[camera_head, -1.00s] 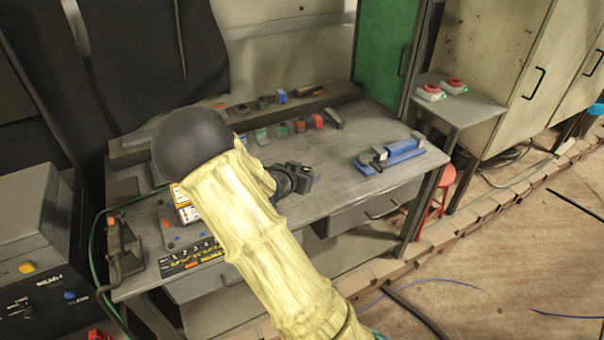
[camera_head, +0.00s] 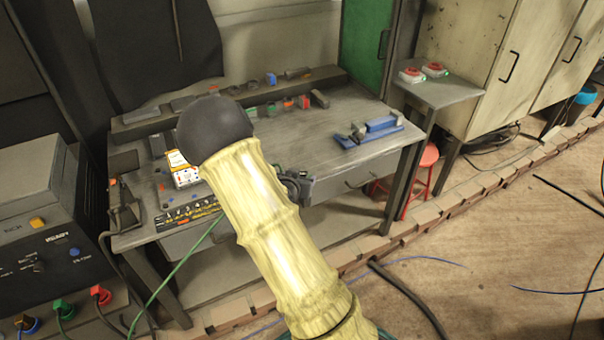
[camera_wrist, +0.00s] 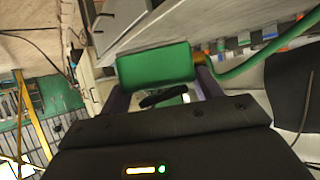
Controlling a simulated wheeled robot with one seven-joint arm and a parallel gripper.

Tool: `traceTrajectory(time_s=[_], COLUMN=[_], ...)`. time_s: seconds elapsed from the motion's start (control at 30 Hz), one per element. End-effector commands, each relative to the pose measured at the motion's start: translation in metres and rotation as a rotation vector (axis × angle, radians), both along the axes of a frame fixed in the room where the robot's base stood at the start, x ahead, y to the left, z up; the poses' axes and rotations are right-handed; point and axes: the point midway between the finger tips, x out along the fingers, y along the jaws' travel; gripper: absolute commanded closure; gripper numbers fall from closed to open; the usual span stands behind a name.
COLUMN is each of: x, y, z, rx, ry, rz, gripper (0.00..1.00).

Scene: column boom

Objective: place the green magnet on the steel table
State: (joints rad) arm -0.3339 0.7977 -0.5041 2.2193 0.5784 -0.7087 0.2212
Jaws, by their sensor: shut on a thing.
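In the wrist view, my gripper (camera_wrist: 162,86) is shut on a green cylinder, which I take as the green magnet (camera_wrist: 155,66). A brass-coloured collar and a green cable (camera_wrist: 245,68) lead from its right end. In the head view my arm hides the magnet and most of my gripper; a dark part of my wrist (camera_head: 296,186) shows near the bench's front edge. A long grey metal-topped bench (camera_head: 300,130) stands behind my arm. A smaller grey table (camera_head: 440,92) stands to its right. I cannot tell which is the steel table.
The bench carries a blue vise-like tool (camera_head: 375,131), a white-and-orange meter (camera_head: 180,170) and a row of small parts along its back. Two red-topped items (camera_head: 412,75) sit on the small table. A grey machine (camera_head: 45,215) with coloured plugs stands left. A red stool (camera_head: 410,180) stands below.

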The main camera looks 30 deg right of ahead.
Motion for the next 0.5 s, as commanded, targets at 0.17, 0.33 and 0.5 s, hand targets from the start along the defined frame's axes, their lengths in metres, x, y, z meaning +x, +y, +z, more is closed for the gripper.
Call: traceTrajectory(time_s=[0.17, 0.33, 0.5], x=[0.001, -0.004, -0.022], y=[0.015, 0.054, 0.106], z=[-0.019, -0.058, -0.100], rx=[0.000, 0.001, 0.003], ry=[0.002, 0.008, 0.010], rz=[0.116, 0.323, 0.561], gripper=[0.82, 0.82, 0.82])
